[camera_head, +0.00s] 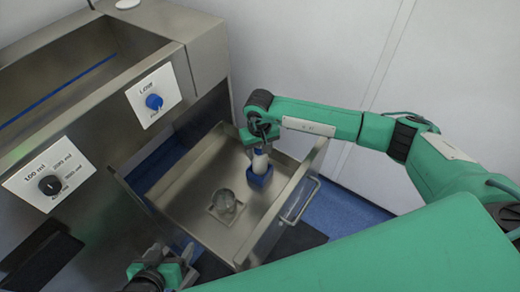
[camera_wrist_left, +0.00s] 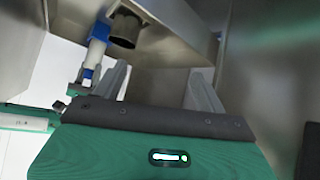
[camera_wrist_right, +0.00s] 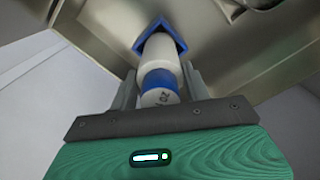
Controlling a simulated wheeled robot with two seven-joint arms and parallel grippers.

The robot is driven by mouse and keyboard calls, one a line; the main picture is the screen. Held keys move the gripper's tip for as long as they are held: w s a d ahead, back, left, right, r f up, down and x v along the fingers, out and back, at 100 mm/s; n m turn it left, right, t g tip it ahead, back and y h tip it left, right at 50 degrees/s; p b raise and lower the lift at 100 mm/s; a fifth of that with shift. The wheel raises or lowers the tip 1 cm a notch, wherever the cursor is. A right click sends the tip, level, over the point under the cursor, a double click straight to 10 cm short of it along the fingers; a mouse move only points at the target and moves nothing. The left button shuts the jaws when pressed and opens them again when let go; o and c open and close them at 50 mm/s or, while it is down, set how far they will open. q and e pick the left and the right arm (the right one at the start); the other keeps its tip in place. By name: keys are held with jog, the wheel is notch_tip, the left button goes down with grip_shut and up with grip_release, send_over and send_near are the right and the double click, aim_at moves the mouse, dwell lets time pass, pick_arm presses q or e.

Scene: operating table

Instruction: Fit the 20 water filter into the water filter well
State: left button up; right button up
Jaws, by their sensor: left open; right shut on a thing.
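The water filter (camera_wrist_right: 158,58) is a white cylinder with a blue band and a "20" mark on its near end. My right gripper (camera_head: 258,138) is shut on it, with a finger on each side in the right wrist view. The filter also shows in the left wrist view (camera_wrist_left: 97,48). My left gripper (camera_wrist_left: 158,80) is open and empty, low in front of the drawer.
A drawer handle (camera_head: 300,200) is at the right. The cabinet with two knob panels (camera_head: 153,101) stands at the left, a pale wall behind.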

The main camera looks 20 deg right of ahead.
pick_arm(q)
jog(key=shift+d, duration=0.2)
pick_arm(e)
jog(key=shift+f, duration=0.15)
pick_arm(q)
jog(key=shift+w+d+t+h+b, duration=0.2)
jog(key=shift+d+t+h+b, duration=0.1)
jog(key=shift+d+t, duration=0.15)
jog(key=shift+w+d+t+h+b, duration=0.2)
jog(key=shift+d+t+b, duration=0.15)
jog(key=shift+d, duration=0.15)
pick_arm(e)
jog(key=shift+f, duration=0.55)
pick_arm(q)
jog(key=shift+d, duration=0.1)
pick_arm(e)
jog(key=shift+f, duration=0.1)
pick_arm(q)
jog(key=shift+d, duration=0.15)
pick_arm(e)
jog(key=shift+f, duration=0.1)
pick_arm(q)
jog(key=shift+w+d+r+t+h+b, duration=0.1)
jog(key=shift+d+t+h+b, duration=0.2)
jog(key=shift+t, duration=0.1)
pick_arm(e)
jog(key=shift+f, duration=0.2)
